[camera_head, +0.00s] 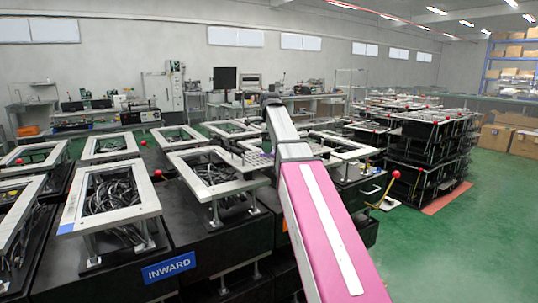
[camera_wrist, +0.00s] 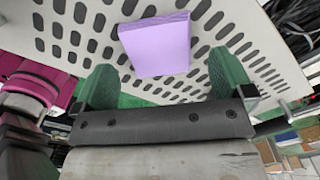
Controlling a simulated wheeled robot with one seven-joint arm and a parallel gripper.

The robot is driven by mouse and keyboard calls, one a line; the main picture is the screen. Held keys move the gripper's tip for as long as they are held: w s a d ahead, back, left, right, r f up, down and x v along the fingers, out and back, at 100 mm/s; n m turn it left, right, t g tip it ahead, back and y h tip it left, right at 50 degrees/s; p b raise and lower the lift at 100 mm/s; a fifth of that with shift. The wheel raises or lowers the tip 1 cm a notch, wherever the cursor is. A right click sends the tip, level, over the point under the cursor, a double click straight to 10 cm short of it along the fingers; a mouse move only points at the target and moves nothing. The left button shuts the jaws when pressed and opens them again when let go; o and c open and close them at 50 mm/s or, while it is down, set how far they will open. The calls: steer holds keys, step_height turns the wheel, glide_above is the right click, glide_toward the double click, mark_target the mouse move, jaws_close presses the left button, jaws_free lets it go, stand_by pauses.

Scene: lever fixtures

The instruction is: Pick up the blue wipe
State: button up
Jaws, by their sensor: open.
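A lavender, block-like wipe (camera_wrist: 156,45) lies on a white perforated plate (camera_wrist: 288,72) in the wrist view. It looks more purple than blue. My gripper (camera_wrist: 163,62) is open, with its two green fingers apart, one to the left and one to the right of the wipe. The wipe shows between and just beyond the fingertips, and nothing is held. I cannot tell the height of the fingers above the plate. In the head view the perforated plate (camera_head: 243,158) shows left of my arm, with a small purple patch near it. My arm hides the gripper there.
Black fixtures with pale frames (camera_head: 110,195) and cables stand close together at left and centre. A red-knobbed lever (camera_head: 390,186) sticks out right of my arm. Stacked black units (camera_head: 430,140) stand further right. Green floor (camera_head: 460,245) is clear at the right front.

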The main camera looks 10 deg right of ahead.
step_height(320, 180, down, 2)
steer(key=c, duration=1.1)
steer(key=shift+r, duration=0.15)
